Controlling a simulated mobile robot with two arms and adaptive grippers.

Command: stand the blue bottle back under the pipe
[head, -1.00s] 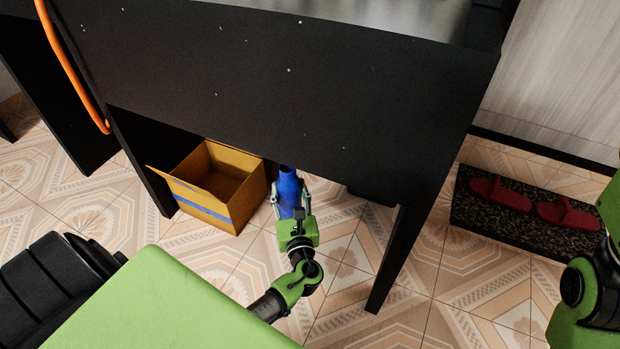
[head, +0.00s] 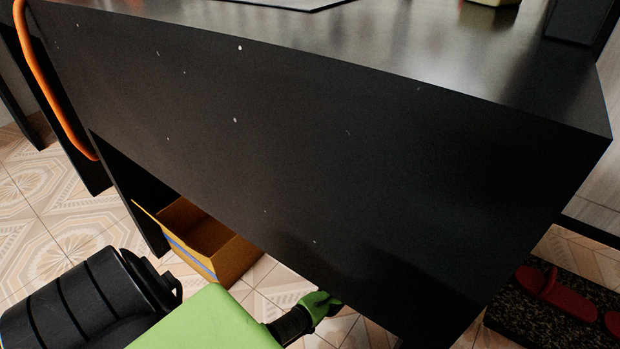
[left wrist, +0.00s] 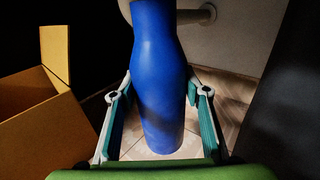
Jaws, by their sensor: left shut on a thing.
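The blue bottle (left wrist: 160,75) fills the middle of the left wrist view, roughly upright, its top cut off by the frame. My left gripper (left wrist: 158,96) is shut on the bottle, with a finger on each side of its body. The bottle's base shows over the tiled floor; I cannot tell whether it touches. A pale pipe (left wrist: 203,15) with a round end shows behind the bottle at the top. My right gripper is out of view.
A yellow cardboard box (head: 234,262) stands open under the counter, left of the bottle; it also shows in the left wrist view (left wrist: 30,112). The black counter (head: 300,130) overhangs my left arm. A dark panel (left wrist: 285,100) stands to the right. Red slippers (head: 556,294) lie on a mat at right.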

